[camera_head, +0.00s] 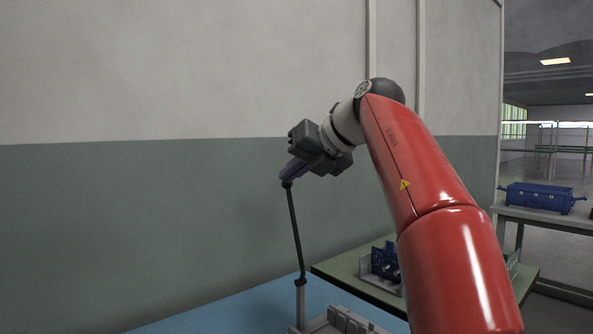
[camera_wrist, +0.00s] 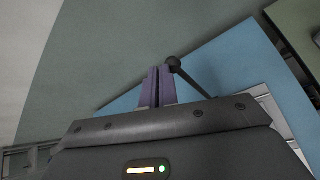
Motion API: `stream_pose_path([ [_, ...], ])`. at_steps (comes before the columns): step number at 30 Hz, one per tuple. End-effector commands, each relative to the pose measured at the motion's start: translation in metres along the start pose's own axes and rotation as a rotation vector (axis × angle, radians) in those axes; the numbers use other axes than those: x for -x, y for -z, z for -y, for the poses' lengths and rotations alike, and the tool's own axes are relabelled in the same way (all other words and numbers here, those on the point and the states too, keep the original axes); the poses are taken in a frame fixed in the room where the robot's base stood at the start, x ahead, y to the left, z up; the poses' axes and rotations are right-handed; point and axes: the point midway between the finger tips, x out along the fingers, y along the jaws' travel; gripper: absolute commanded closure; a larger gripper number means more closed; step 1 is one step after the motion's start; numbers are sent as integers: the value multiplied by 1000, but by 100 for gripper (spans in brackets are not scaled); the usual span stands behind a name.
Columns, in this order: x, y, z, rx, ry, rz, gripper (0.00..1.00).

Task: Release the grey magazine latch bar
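A thin dark bar (camera_head: 295,233) with a round knob at its top stands nearly upright, leaning slightly, on a grey post (camera_head: 300,304) of a grey fixture (camera_head: 341,320) at the bottom of the head view. It looks like the latch bar, though it appears nearly black. My gripper (camera_head: 285,180) is at the knob, reaching down from the right. In the wrist view the two purple fingers (camera_wrist: 157,72) are close together with only a thin gap. The knob (camera_wrist: 173,63) shows just right of the fingertips, not clearly between them. The fixture's lower part is cut off.
A blue surface (camera_head: 235,310) lies under the fixture. A green-topped table (camera_head: 345,268) to the right holds a dark blue part (camera_head: 384,262) in a grey holder. A blue case (camera_head: 541,197) stands on a table farther right. A wall rises behind.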

Motion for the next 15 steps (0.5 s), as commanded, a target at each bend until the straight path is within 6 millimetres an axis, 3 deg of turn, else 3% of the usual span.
stream_pose_path([
  [1, -11, 0, 1, -5, -12, -7, 100],
  [8, -12, 1, 1, -5, -13, -9, 100],
  [11, -5, 1, 1, -5, -13, -7, 100],
  [15, 19, 1, 1, -4, -9, -1, 100],
])
